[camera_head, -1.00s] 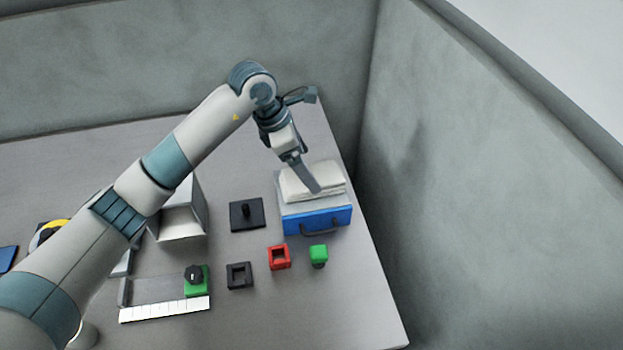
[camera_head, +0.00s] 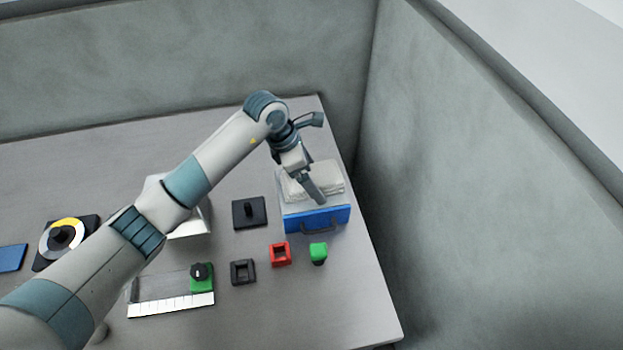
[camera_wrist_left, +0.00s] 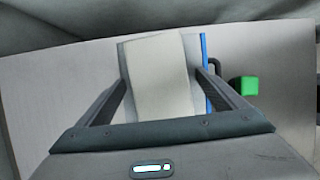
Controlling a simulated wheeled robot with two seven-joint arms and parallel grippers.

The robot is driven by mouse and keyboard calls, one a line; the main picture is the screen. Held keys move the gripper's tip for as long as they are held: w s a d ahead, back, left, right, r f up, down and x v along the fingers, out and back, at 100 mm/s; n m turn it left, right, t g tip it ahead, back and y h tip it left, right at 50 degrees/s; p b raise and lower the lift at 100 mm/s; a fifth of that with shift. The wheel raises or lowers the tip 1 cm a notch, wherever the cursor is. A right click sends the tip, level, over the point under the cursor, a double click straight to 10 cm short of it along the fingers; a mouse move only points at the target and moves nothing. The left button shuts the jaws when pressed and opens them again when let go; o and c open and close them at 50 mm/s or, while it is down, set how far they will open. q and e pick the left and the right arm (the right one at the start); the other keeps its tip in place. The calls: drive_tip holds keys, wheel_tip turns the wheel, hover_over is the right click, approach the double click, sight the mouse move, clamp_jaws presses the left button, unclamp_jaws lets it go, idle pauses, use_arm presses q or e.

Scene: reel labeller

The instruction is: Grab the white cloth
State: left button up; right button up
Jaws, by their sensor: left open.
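The white cloth (camera_head: 328,178) lies folded on top of a box with a blue drawer front (camera_head: 325,216) near the table's right edge. My left gripper (camera_head: 318,197) is over the cloth, near its front side, and covers part of it. In the left wrist view the cloth (camera_wrist_left: 160,80) lies between the two spread fingers of the gripper (camera_wrist_left: 160,90), which is open. I cannot tell how far above the cloth the fingertips are. My right gripper is not in view.
A black block with a knob (camera_head: 249,212) stands left of the box. A grey wall (camera_head: 480,190) rises beyond the table's right edge.

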sight(317, 174)
use_arm(q)
drive_tip(key=c, duration=1.2)
drive_tip(key=shift+o, duration=0.2)
drive_tip(key=shift+r, duration=0.15)
drive_tip(key=shift+w+r+b, duration=0.1)
drive_tip(key=shift+r+b, duration=0.45)
drive_tip(key=shift+b, duration=0.05)
wheel_tip(317, 174, up, 2)
drive_tip(key=shift+r+b, duration=0.1)
drive_tip(key=shift+b, duration=0.7)
drive_tip(key=s+d+r+b, duration=0.3)
drive_tip(key=s+r, duration=0.4)
drive_tip(key=s, duration=0.4)
drive_tip(key=shift+s+d+r+b, duration=0.15)
drive_tip(key=shift+d+r+b, duration=0.15)
drive_tip(key=shift+b, duration=0.5)
